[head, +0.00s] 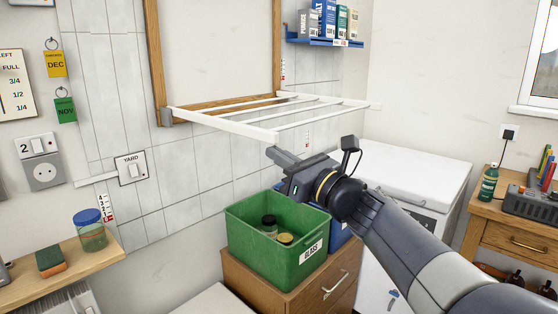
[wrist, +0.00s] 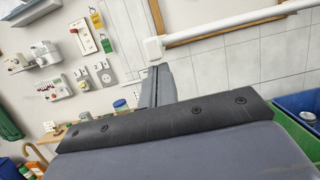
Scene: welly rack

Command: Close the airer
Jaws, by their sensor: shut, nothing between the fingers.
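The airer (head: 222,124) is a white barred frame hinged at the bottom of a wooden wall frame (head: 153,62). It is folded down and sticks out from the wall, about level. My gripper (head: 272,152) is shut and empty, just below the airer's front rail near its front corner. In the head view I cannot tell whether it touches the rail. In the wrist view, the airer's white rail (wrist: 215,32) crosses the top right, beyond the shut fingers (wrist: 155,85) of my gripper.
A green glass crate (head: 258,262) with jars stands on a wooden cabinet (head: 300,290) below my gripper. A white chest (head: 420,168) is behind my arm. A blue shelf (head: 325,42) of boxes hangs right of the wooden frame. A shelf (head: 85,262) with a jar is at left.

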